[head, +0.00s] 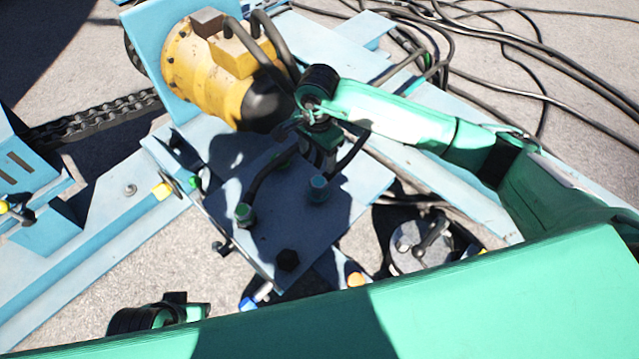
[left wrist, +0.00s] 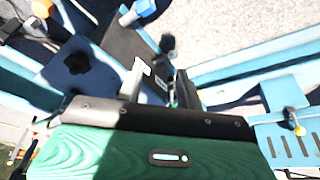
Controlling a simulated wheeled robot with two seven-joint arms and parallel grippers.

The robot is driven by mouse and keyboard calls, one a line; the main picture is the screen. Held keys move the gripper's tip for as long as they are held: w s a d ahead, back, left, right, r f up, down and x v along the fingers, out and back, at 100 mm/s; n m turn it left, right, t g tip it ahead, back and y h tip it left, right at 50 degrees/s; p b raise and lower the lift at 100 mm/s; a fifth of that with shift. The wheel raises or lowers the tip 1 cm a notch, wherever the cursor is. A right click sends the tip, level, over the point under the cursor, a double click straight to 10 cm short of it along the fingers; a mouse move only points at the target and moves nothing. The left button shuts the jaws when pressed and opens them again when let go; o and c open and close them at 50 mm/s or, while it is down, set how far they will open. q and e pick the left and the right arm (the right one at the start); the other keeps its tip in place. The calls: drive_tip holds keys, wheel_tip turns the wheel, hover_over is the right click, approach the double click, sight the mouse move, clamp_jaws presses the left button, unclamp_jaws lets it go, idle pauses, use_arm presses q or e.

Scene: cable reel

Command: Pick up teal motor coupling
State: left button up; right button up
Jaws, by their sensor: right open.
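The teal motor coupling (head: 318,188) is a short teal cap with a dark curved hose, on the blue plate (head: 300,225) at the centre of the head view. My right gripper (head: 320,153) points down just above and behind it and is open. Its fingers are dark and partly lost in shadow, and I cannot tell whether they touch the hose. A darker green coupling (head: 244,213) with a similar hose stands to the left. Part of my left gripper shows low in the head view (head: 160,317). In the left wrist view (left wrist: 158,88) its jaw state is unclear.
A yellow motor (head: 205,72) stands behind the plate. Black cables (head: 540,60) spread at the back right. My green arm hides the lower right.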

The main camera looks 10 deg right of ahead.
hover_over(319, 180)
drive_tip(key=f, duration=0.8)
drive_tip(key=shift+s+a+b, duration=0.15)
drive_tip(key=shift+s+b, duration=0.15)
drive_tip(key=shift+s, duration=0.1)
drive_tip(key=f, duration=0.5)
drive_tip(key=shift+w+d+f, duration=0.2)
drive_tip(key=shift+w, duration=0.1)
drive_tip(key=shift+f, duration=0.2)
use_arm(q)
drive_tip(key=shift+w+d+f+t+h, duration=0.1)
drive_tip(key=shift+w+d+t+h, duration=0.2)
drive_tip(key=shift+w+d+t, duration=0.4)
use_arm(e)
drive_tip(key=shift+r, duration=0.1)
drive_tip(key=c, duration=1.2)
